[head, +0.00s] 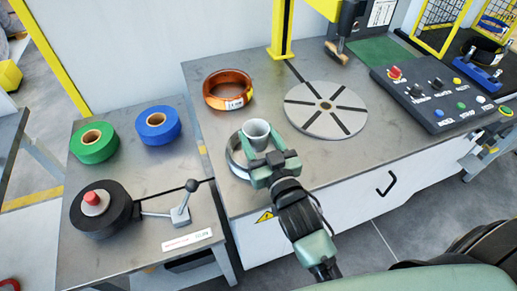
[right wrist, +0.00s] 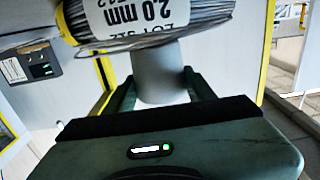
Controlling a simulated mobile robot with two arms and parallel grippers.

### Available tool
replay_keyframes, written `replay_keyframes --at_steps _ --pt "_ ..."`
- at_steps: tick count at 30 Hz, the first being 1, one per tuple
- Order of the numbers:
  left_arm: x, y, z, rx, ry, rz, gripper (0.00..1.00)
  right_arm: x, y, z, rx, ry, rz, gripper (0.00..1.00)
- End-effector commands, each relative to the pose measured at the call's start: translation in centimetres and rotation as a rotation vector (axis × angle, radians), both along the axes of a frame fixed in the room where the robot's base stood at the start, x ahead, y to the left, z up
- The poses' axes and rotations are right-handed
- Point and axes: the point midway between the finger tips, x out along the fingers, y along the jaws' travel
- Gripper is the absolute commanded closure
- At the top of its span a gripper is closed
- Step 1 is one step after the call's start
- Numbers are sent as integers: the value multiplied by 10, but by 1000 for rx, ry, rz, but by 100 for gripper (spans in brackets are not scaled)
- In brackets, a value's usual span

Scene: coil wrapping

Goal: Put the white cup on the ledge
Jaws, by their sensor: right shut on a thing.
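The white cup (head: 257,129) is upright between the fingers of my right gripper (head: 260,150) at the front left of the main workbench. My right gripper is shut on it. In the right wrist view the cup (right wrist: 160,78) is between the two fingers (right wrist: 162,92), partly hidden by the silver wire coil. That coil (head: 235,160) is close beside the cup in the head view; I cannot tell if they touch. I cannot pick out a ledge with certainty. My left gripper is not in view.
The workbench (head: 225,118) also bears a copper coil (head: 229,89), a grey turntable (head: 326,109) and a control panel (head: 440,95). The side table (head: 150,245) holds green tape (head: 93,144), blue tape (head: 158,125) and a black roll with a lever (head: 105,210).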

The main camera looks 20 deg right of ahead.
Motion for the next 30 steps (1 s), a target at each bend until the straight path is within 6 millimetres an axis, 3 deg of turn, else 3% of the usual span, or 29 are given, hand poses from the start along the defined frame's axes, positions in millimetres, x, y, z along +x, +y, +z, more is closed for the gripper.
replay_keyframes --at_steps 9,22,23,24,25,30 --pt "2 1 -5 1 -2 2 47 0 0 -41 1 2 -1 91" --pt "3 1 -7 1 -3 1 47 0 0 -48 0 0 0 91" --pt "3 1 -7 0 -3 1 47 0 0 -49 0 0 0 43" --pt "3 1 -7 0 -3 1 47 0 0 -48 0 0 0 32" --pt "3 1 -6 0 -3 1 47 0 0 -48 0 0 0 24" --pt "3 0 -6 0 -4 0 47 0 0 -48 0 0 0 24"
